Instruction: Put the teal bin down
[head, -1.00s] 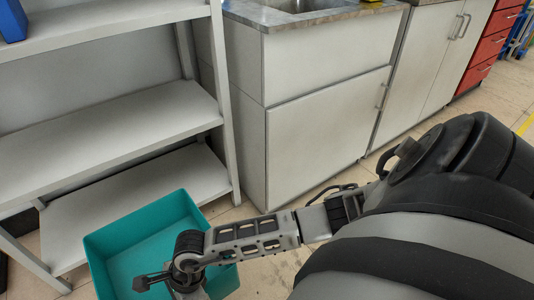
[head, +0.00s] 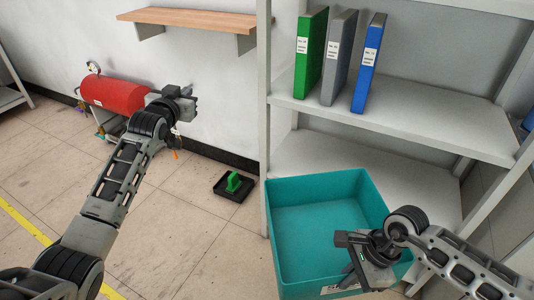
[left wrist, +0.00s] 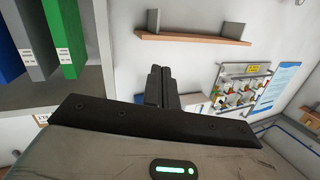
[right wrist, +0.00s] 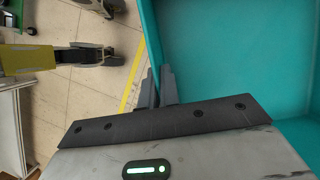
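The teal bin (head: 315,222) is upright and open at the top, in front of the shelf unit at the right of the head view. Its inside looks empty. My right gripper (head: 352,243) is at the near right rim; in the right wrist view its fingers (right wrist: 159,88) are shut on the bin's wall, with the bin's teal inside (right wrist: 225,55) to the right. The bin's underside is hidden, so I cannot tell whether it touches the floor. My left gripper (head: 190,98) is raised, away from the bin; its fingers (left wrist: 162,87) are together with nothing between them.
The grey shelf unit (head: 410,110) holds green, grey and blue binders (head: 367,65). A black tray with a green item (head: 234,184) lies on the floor left of the bin. A red tank (head: 113,95) stands by the wall.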

